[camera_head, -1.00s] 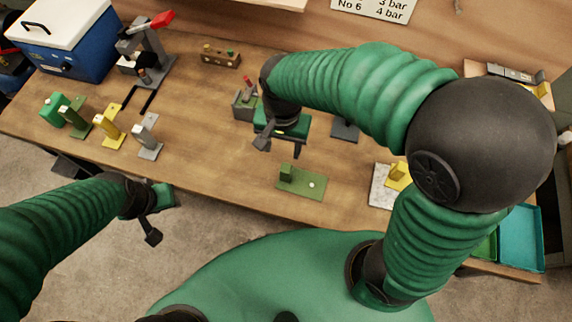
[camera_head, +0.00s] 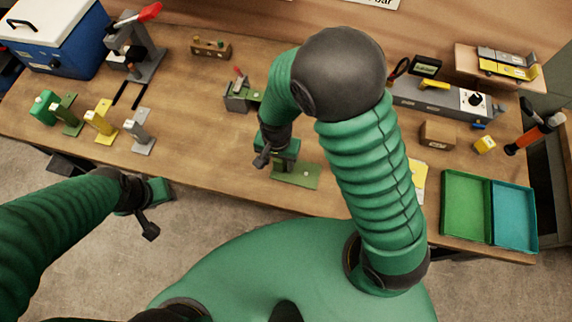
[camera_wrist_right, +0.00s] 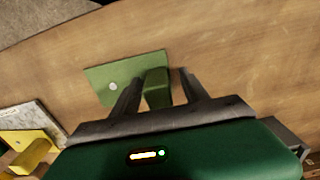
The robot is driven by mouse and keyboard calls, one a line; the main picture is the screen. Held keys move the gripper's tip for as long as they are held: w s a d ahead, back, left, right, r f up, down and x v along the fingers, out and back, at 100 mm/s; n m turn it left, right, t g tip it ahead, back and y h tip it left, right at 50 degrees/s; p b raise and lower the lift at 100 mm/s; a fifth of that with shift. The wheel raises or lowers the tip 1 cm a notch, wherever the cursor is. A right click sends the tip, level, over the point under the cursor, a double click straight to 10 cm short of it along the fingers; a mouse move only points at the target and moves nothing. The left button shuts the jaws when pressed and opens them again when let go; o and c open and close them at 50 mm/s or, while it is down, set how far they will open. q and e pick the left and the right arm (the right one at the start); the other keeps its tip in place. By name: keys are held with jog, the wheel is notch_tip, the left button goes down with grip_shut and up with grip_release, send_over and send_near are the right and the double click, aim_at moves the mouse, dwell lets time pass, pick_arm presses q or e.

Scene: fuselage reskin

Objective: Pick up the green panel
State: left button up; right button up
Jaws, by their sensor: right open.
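The green panel (camera_head: 296,176) is a flat olive-green plate with a raised block at one end, lying on the wooden table near its front edge. In the right wrist view the plate (camera_wrist_right: 108,80) shows a pale round spot, and its raised block (camera_wrist_right: 157,87) stands between my fingers. My right gripper (camera_head: 277,168) is over the block end of the panel and hides part of it in the head view. In the right wrist view the right gripper (camera_wrist_right: 158,80) is open, with a finger on each side of the block. My left gripper (camera_head: 152,212) is off the table's front edge, away from the panel.
Green, yellow and grey upright pieces (camera_head: 103,122) stand at the left, near a lever press (camera_head: 135,50) and a blue cooler (camera_head: 55,50). A grey fixture (camera_head: 238,96) is behind my right gripper. Green and teal trays (camera_head: 466,204) are at the right. A yellow piece (camera_wrist_right: 35,145) lies nearby.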

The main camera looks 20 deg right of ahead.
jog(key=shift+w+d+f, duration=0.15)
jog(key=shift+f, duration=0.25)
jog(key=shift+r, duration=0.1)
jog(key=c, duration=0.4)
grip_shut()
